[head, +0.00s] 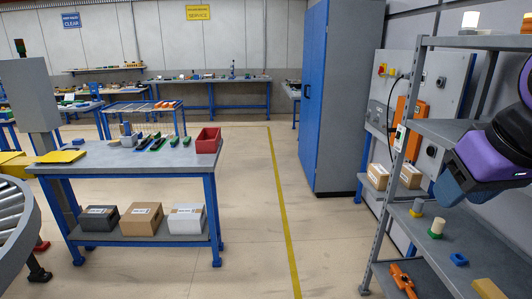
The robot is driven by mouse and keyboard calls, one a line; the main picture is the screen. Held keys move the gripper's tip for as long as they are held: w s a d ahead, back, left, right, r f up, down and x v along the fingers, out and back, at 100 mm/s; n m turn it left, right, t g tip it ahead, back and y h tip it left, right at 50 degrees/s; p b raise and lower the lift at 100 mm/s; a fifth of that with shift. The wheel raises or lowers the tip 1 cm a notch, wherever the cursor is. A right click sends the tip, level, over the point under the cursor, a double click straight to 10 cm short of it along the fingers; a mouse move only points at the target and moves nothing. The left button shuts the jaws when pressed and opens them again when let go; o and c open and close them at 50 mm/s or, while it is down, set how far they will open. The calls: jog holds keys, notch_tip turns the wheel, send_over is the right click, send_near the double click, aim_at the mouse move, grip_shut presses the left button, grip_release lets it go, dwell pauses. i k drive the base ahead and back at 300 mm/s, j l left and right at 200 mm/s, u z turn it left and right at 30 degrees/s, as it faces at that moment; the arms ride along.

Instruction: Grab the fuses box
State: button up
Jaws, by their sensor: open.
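No box has a label I can read as fuses, so I cannot tell which one is the fuses box. Under the left workbench sit a black box (99,219), a brown box (142,219) and a white box (187,220), side by side with small labels. Two more brown cartons, one left (378,176) and one right (411,176), stand beside the wall panel at right. My gripper (452,187) is at the right edge, above the grey shelf rack, far from the workbench boxes. It is open, and no object shows in it; its fingertips are not clear.
The grey rack (463,235) holds small parts and an orange piece (403,281). The left workbench (120,155) carries a red bin (208,140) and several small parts. A tall blue cabinet (340,100) stands behind. The floor between workbench and rack is clear, with a yellow line (283,215).

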aim_at(378, 177)
jog(key=i, duration=1.75)
jog(key=i+j+z, duration=0.15)
jog(key=i+z, duration=0.15)
jog(key=i, duration=0.2)
jog(key=i+j+z, duration=0.25)
jog(key=i, duration=0.2)
jog(key=i+j+z, duration=0.3)
jog(key=i+j, duration=0.1)
jog(key=i, duration=0.05)
